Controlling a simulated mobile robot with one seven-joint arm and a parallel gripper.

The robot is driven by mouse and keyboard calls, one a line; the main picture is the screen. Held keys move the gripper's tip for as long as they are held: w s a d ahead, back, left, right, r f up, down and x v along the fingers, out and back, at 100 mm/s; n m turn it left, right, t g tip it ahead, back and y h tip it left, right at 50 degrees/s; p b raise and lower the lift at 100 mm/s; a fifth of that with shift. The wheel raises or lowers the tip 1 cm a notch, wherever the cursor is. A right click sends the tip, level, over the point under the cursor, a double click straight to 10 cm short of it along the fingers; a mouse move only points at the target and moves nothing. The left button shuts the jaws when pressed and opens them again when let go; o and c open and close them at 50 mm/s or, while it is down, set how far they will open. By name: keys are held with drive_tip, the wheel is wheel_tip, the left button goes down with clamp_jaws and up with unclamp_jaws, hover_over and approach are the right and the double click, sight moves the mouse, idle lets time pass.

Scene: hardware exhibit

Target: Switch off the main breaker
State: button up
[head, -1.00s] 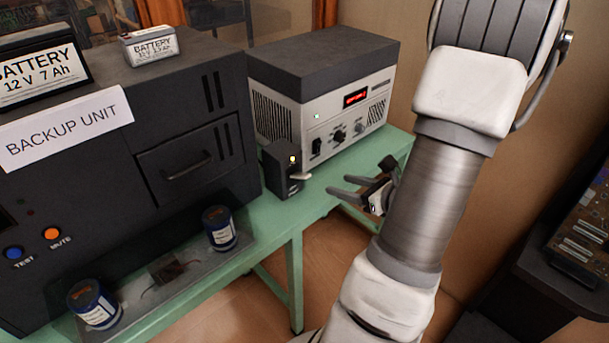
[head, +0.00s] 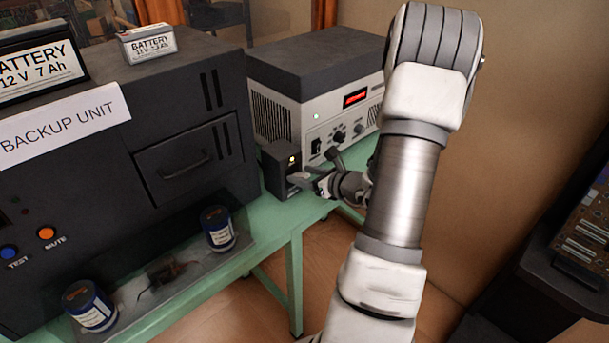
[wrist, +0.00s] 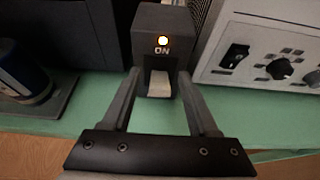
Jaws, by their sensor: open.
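The main breaker is a small dark box (head: 281,170) on the green table, between the backup unit and the grey power supply. In the wrist view the breaker (wrist: 161,22) shows a lit amber lamp above the word ON. Its pale lever (wrist: 160,84) sticks out below the label toward me. My gripper (wrist: 160,90) is open, with one finger on each side of the lever. Whether either finger touches it I cannot tell. In the head view my gripper (head: 312,172) is at the breaker's front right, and it covers the lever there.
The backup unit (head: 90,190) stands left and the power supply (head: 310,85) with knobs stands right, close to the breaker. Two blue cans (head: 218,230) sit on a grey tray at the front. The green table edge (head: 265,235) runs below.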

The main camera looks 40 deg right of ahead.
clamp_jaws()
idle(1.4)
